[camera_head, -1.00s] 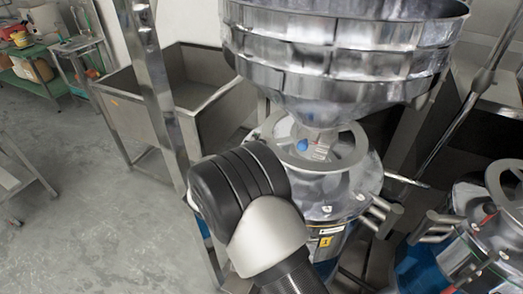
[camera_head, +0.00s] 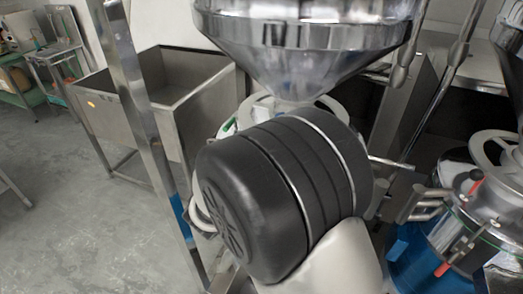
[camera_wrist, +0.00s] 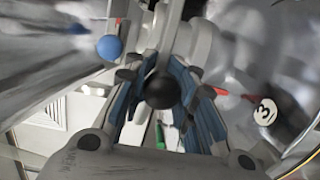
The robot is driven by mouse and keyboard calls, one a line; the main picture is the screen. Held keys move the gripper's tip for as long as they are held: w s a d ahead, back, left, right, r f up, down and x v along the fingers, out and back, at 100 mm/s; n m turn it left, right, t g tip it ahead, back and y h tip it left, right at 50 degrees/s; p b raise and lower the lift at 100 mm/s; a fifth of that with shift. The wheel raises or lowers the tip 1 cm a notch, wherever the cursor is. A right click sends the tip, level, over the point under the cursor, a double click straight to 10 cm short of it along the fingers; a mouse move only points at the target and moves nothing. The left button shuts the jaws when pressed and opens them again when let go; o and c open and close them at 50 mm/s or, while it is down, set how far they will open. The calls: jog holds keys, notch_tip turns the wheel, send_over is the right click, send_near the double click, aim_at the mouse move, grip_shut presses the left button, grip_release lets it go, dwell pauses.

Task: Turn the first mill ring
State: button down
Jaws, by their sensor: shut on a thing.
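In the wrist view, my gripper (camera_wrist: 164,68) has its blue-padded fingers on either side of a round black knob (camera_wrist: 163,91), and it is shut on it. How the knob joins the ring cannot be made out. In the head view, the first mill's pale ring (camera_head: 262,104) shows only in part, below the steel funnel. My black wrist covers most of the ring and the mill body, and hides my gripper there. A blue ball (camera_wrist: 109,47) stands left of the fingers in the wrist view.
The steel hopper (camera_head: 305,40) hangs close above my wrist. A second mill with a pale ring (camera_head: 489,141) stands at the right. A steel post (camera_head: 140,110) and steel sink (camera_head: 160,100) are at the left.

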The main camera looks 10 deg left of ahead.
jog(key=shift+d, duration=0.7)
jog(key=shift+r, duration=0.1)
jog(key=c, duration=1.4)
grip_release()
jog(key=shift+w, duration=0.1)
jog(key=shift+a, duration=0.1)
jog(key=shift+s+a, duration=0.15)
jog(key=shift+s, duration=0.15)
jog(key=v, duration=1.1)
jog(key=shift+s, duration=0.2)
